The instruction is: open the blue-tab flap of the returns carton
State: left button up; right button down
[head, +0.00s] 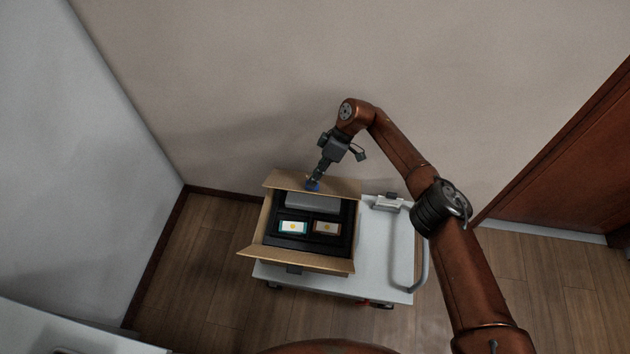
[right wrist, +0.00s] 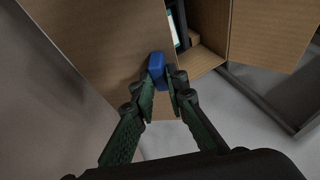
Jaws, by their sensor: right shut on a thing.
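The returns carton (head: 262,222) is a brown cardboard box on a white cart. Its back flap (head: 342,186) stands raised along the wall side, and its front flap (head: 296,260) is folded outward. The blue tab (head: 312,185) is on the back flap's edge. My right gripper (head: 314,180) is at this tab from above. In the right wrist view the fingers (right wrist: 166,88) are shut on the blue tab (right wrist: 157,66), with the flap (right wrist: 100,45) behind it. My left gripper is not in view.
Inside the carton a black tray (head: 272,240) holds a grey block (head: 313,202) and two small labelled boxes, one teal (head: 293,228) and one brown (head: 326,228). The white cart (head: 385,250) has a handle on the right. A wall stands close behind.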

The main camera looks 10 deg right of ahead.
jog(key=shift+w+r, duration=0.15)
jog(key=shift+r, duration=0.1)
jog(key=c, duration=2.2)
grip_release()
jog(key=shift+o, duration=1.2)
jog(key=shift+f, duration=0.1)
jog(key=v, duration=1.2)
